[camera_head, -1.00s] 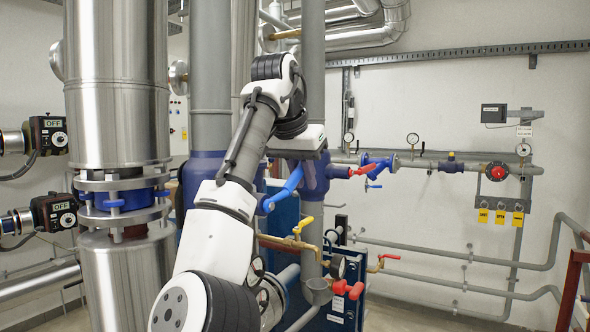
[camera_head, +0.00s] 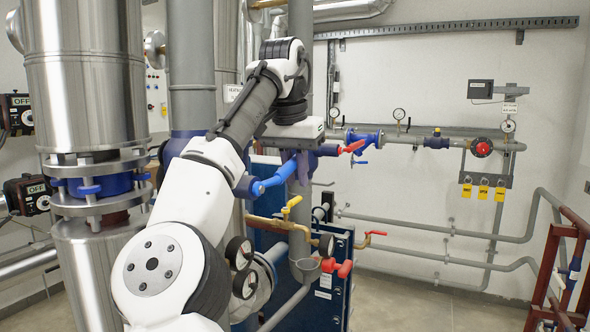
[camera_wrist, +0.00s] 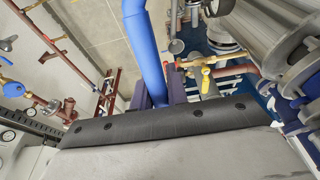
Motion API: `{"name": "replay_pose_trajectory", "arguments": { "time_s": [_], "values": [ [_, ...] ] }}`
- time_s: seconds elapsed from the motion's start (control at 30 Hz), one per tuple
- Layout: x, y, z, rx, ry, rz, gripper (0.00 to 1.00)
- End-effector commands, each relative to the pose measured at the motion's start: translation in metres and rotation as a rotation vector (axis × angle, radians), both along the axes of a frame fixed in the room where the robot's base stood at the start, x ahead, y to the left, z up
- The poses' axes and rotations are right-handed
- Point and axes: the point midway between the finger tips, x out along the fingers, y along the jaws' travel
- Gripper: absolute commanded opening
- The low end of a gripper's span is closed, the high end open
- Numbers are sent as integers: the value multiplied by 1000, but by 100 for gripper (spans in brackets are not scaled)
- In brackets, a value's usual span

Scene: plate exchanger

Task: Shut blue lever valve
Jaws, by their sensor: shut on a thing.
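The blue lever (camera_head: 272,181) sticks out up and to the right from a blue valve body beside the grey vertical pipe in the head view. It is tilted, with its free end at my gripper (camera_head: 301,163). In the wrist view the lever (camera_wrist: 146,48) runs down as a thick blue bar between the two dark fingers of my gripper (camera_wrist: 158,92). My gripper is shut on the lever near its free end. My arm hides part of the valve body, and the far fingertip is hard to make out in the head view.
A yellow-handled valve (camera_head: 291,205) sits just below the lever, with pressure gauges (camera_head: 238,253) under it. Large metal pipes (camera_head: 85,95) stand at left.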

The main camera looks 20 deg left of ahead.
Motion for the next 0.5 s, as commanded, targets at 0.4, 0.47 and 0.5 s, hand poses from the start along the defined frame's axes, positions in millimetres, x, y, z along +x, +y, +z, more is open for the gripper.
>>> {"name": "replay_pose_trajectory", "arguments": {
  "time_s": [0.4,0.47,0.5],
  "values": [
    [0,0,0,0,-2,0,37],
    [0,0,0,0,-2,0,37],
    [0,0,0,0,-2,0,37]
  ]
}}
